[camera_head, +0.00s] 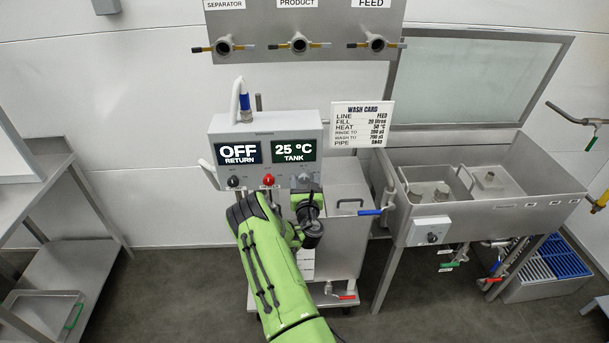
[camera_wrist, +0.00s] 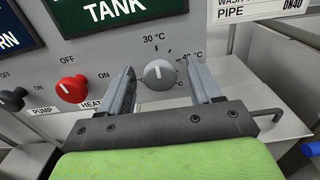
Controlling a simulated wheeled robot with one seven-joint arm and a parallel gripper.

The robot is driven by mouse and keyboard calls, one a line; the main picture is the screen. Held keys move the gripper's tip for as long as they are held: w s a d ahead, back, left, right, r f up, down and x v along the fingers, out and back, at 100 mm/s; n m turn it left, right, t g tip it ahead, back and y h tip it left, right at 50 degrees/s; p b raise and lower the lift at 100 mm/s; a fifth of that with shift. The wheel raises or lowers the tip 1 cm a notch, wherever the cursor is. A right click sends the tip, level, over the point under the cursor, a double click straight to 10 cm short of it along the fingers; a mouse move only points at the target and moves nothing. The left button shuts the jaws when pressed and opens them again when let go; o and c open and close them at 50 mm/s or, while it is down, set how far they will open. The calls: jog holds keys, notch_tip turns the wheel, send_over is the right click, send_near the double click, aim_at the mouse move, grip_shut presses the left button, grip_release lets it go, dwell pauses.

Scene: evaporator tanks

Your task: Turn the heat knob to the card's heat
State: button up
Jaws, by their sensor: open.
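The round grey heat knob (camera_wrist: 160,74) is on the front of the control box (camera_head: 266,124). Its light mark points roughly up, near the "30 °C" label; "40 °C" is to its upper right, and other scale marks are partly hidden. My gripper (camera_wrist: 160,68) is open, with one finger on each side of the knob; I cannot tell whether either touches it. In the head view my gripper (camera_head: 306,190) is at the box's lower right. The wash card (camera_head: 361,124) reads heat 50 °C. The tank display (camera_head: 294,151) reads 25 °C.
Left of the grey knob are a red heat switch (camera_wrist: 72,89) and a black pump switch (camera_wrist: 14,99). The return display (camera_head: 238,153) reads OFF. A steel tank (camera_head: 346,240) with a blue-handled valve (camera_head: 370,212) stands right of my gripper, beside a sink unit (camera_head: 480,215).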

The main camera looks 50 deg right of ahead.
jog(key=shift+w+d, duration=0.1)
jog(key=shift+w, duration=0.05)
jog(key=c, duration=1)
jog(key=shift+f, duration=0.1)
